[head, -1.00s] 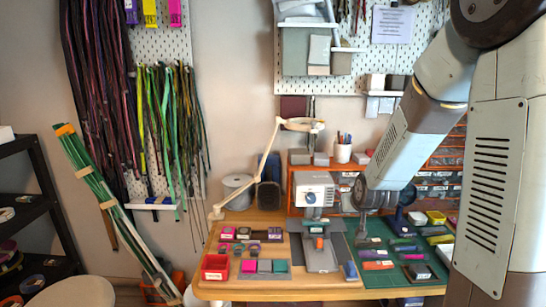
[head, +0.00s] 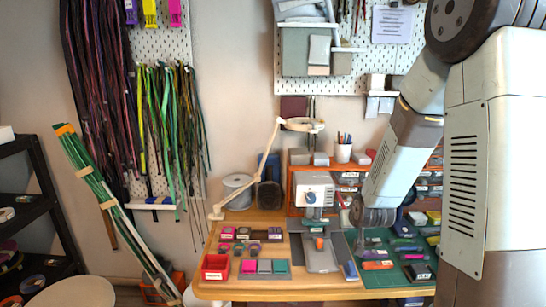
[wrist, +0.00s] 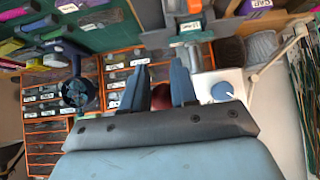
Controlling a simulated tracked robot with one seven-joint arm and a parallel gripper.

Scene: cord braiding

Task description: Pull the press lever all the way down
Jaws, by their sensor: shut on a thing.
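The press (head: 314,190) is a pale grey box with a blue dial, standing on the wooden table in the head view. In the wrist view, its white body and blue dial (wrist: 222,90) are right of my gripper. My gripper (wrist: 158,85) has its two blue fingers on either side of a dark red knob (wrist: 160,98), the end of the press lever, and is shut on it. In the head view my gripper (head: 372,222) is low, just right of the press. The rest of the lever is mostly hidden.
A green cutting mat (head: 398,262) with several small coloured items lies right of the press. A red bin (head: 215,267) and small coloured blocks are on the left. Orange drawers (head: 350,178) stand behind, and a lamp arm (head: 262,165) rises at left.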

